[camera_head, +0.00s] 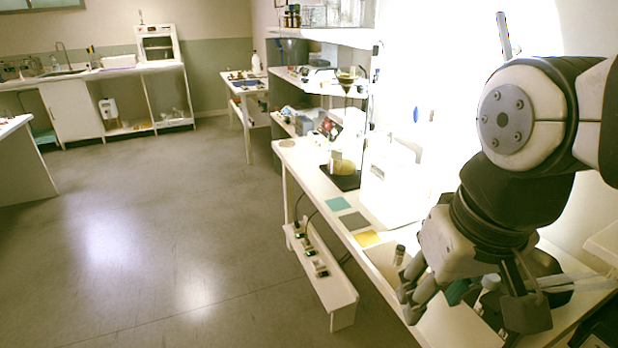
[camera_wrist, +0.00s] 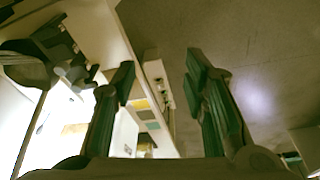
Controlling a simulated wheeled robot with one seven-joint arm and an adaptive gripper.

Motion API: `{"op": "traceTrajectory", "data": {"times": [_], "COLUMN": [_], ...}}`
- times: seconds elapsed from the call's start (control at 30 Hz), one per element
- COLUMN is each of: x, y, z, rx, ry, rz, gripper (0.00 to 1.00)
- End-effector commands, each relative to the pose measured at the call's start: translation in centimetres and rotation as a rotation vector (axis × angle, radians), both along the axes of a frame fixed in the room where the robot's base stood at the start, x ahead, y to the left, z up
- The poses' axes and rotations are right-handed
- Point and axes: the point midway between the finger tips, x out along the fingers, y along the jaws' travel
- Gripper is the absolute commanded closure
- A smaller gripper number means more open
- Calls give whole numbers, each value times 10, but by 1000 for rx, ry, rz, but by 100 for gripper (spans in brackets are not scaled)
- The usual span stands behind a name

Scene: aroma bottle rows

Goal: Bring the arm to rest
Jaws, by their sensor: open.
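My gripper (camera_head: 412,298) is over the front part of the white bench (camera_head: 312,178) on the right of the head view, fingers pointing down and to the left. In the wrist view, the two fingers of my gripper (camera_wrist: 162,85) stand well apart with nothing between them. Beyond them the wrist view shows the bench edge and the grey floor. A small bottle with a dark cap (camera_head: 399,254) stands on the bench just behind the fingers. I cannot tell how wide the gap between them is.
Teal, grey and yellow squares (camera_head: 354,221) lie on the bench. A low white shelf with several small devices (camera_head: 318,268) runs along its front. Bottles and dark items crowd under my arm. The floor (camera_head: 150,230) to the left is clear.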

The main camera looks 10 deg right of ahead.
Motion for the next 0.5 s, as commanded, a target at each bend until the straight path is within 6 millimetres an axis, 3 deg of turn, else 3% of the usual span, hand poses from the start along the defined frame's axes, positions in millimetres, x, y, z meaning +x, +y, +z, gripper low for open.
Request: {"op": "traceTrajectory", "data": {"times": [0.1, 0.2, 0.5], "x": [-29, -41, -45], "y": [10, 13, 14], "z": [0, -1, -2], "rx": [21, 29, 33], "ry": [10, 19, 23], "rz": [43, 62, 68], "gripper": [60, 60, 60]}}
